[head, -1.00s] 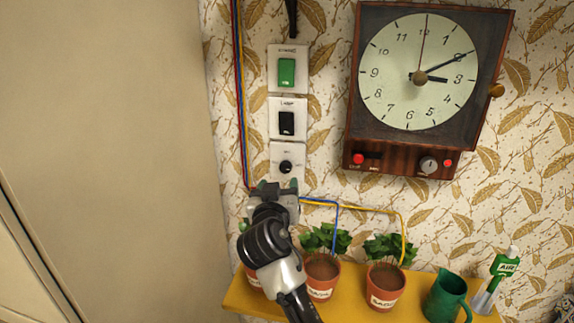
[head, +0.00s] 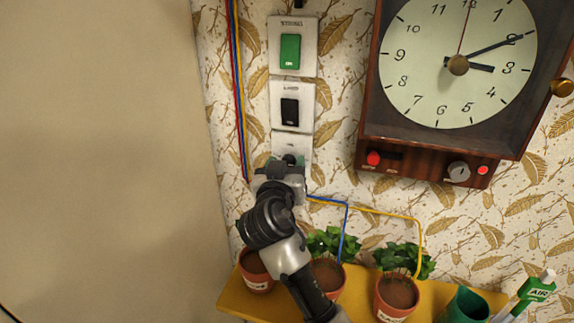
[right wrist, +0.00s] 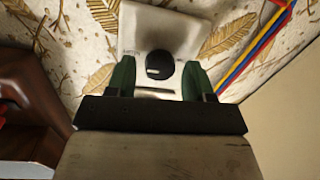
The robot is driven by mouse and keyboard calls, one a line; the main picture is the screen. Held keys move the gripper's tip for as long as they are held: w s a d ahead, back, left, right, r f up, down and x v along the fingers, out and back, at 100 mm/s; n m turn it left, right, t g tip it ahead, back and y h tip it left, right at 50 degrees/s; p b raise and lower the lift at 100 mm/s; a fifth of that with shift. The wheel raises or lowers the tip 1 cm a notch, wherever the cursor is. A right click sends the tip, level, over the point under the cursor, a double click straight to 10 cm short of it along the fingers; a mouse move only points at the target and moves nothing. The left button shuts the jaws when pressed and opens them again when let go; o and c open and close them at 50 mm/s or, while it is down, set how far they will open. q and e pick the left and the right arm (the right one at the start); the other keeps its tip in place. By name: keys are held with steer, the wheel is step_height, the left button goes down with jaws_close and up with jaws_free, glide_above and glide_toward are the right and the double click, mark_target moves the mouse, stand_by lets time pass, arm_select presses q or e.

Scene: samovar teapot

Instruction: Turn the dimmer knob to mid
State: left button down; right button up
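The dimmer knob (head: 291,159) is a small round black knob on the lowest white wall plate (head: 303,146). In the right wrist view the knob (right wrist: 159,62) shows a pale mark on its face; small lettering on the plate is too blurred to read. My right gripper (head: 287,164) reaches up to the plate from below and partly covers it. In the right wrist view its two green-padded fingers (right wrist: 158,72) are open, one on each side of the knob, with a gap to it on both sides. My left gripper is not in view.
Above are a black rocker switch (head: 290,112) and a green one (head: 290,51). Red, blue and yellow wires (head: 239,100) run down left of the plates. A wooden clock (head: 436,150) hangs at right. Potted plants (head: 397,296) stand on a yellow shelf (head: 237,297) below.

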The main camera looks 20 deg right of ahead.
steer(key=c, duration=0.8)
steer(key=shift+o, duration=0.2)
steer(key=shift+r+n+p, duration=0.1)
steer(key=shift+n+p, duration=0.35)
steer(key=shift+n, duration=0.05)
arm_select(q)
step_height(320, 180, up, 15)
steer(key=p, duration=1.3)
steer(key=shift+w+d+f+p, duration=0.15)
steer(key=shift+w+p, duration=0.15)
steer(key=shift+p, duration=0.05)
arm_select(e)
steer(key=shift+w+a+n+g+h, duration=0.15)
steer(key=shift+n+g, duration=0.3)
steer(key=shift+n, duration=3.45)
steer(key=shift+d+n+g+h, duration=0.1)
steer(key=shift+n+g+h, duration=0.25)
steer(key=shift+n, duration=3.55)
steer(key=o, duration=0.9)
steer(key=shift+o, duration=0.2)
